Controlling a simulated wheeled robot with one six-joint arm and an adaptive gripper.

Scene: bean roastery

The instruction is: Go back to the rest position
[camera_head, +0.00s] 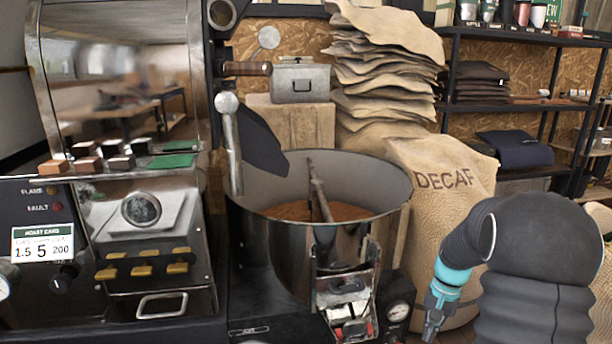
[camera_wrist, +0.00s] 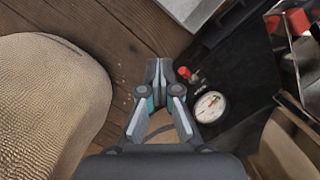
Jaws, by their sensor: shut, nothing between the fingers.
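My gripper (camera_head: 432,324) shows at the lower right of the head view, in front of the burlap sack and right of the roaster's round drum. It points downward from my dark arm with its teal band. In the wrist view my gripper (camera_wrist: 159,72) has its fingertips together with nothing between them, above the brown plank floor. The floor lies below the fingertips, and the roaster's dark base is close to their right.
The DECAF sack (camera_head: 440,215) stands behind my gripper; a sack (camera_wrist: 45,105) fills the wrist view's left. The steel drum (camera_head: 330,245) holds brown beans. A pressure gauge (camera_wrist: 210,107) sits close right of the fingers. Black shelves (camera_head: 530,100) stand behind. Some plank floor (camera_wrist: 115,30) is clear.

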